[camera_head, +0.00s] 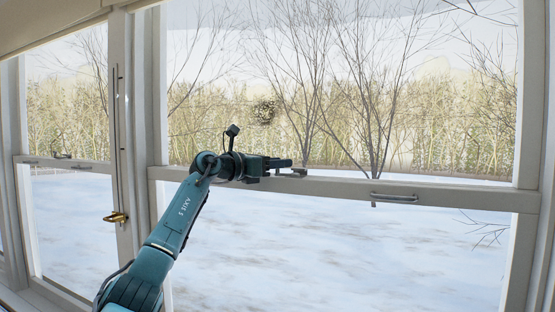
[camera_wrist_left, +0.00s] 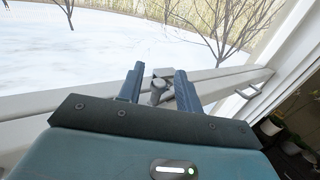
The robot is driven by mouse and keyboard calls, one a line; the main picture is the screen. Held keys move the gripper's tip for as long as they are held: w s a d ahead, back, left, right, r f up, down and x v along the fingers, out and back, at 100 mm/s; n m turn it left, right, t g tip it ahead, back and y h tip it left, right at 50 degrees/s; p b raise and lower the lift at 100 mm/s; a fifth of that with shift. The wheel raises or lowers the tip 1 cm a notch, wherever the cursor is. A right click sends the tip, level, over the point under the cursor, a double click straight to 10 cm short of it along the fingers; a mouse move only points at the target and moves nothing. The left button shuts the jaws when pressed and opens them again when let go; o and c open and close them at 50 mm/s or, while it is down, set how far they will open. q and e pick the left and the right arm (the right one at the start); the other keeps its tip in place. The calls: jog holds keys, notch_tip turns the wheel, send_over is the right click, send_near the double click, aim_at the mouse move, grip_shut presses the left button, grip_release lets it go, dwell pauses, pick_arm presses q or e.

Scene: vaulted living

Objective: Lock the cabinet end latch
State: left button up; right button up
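I see no cabinet; a small grey metal latch (camera_head: 297,172) sits on the middle rail of the large window. In the left wrist view the latch (camera_wrist_left: 158,90) shows between the fingertips, with an upright knob or lever. My left gripper (camera_head: 286,163) is at the rail, its arm coming up from the lower left. In the left wrist view my left gripper (camera_wrist_left: 158,76) is open, one finger on each side of the latch. I cannot tell whether a finger touches it. The latch's base is partly hidden. My right gripper is out of view.
A grey pull handle (camera_head: 394,198) is on the same rail, to the right of the latch. A brass handle (camera_head: 116,217) sticks out from the left frame post. Potted plants (camera_wrist_left: 281,122) show at the right in the wrist view. Snow and bare trees lie behind the glass.

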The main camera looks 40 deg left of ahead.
pick_arm(q)
jog(key=shift+w, duration=0.15)
jog(key=shift+c, duration=0.2)
grip_shut()
jog(key=h+p, duration=0.1)
jog(key=p, duration=0.1)
jog(key=m+h+p, duration=0.1)
jog(key=p, duration=0.1)
jog(key=shift+w+a+r+g, duration=0.15)
jog(key=shift+w+r+g, duration=0.15)
jog(key=shift+r+g, duration=0.1)
jog(key=shift+w+m+h+p, duration=0.1)
jog(key=shift+m+h+p, duration=0.3)
jog(key=shift+p, duration=0.5)
jog(key=shift+w+f+m+g+h+p, duration=0.1)
jog(key=shift+f+m+g+h+p, duration=0.3)
jog(key=shift+p, duration=0.35)
jog(key=shift+r, duration=0.1)
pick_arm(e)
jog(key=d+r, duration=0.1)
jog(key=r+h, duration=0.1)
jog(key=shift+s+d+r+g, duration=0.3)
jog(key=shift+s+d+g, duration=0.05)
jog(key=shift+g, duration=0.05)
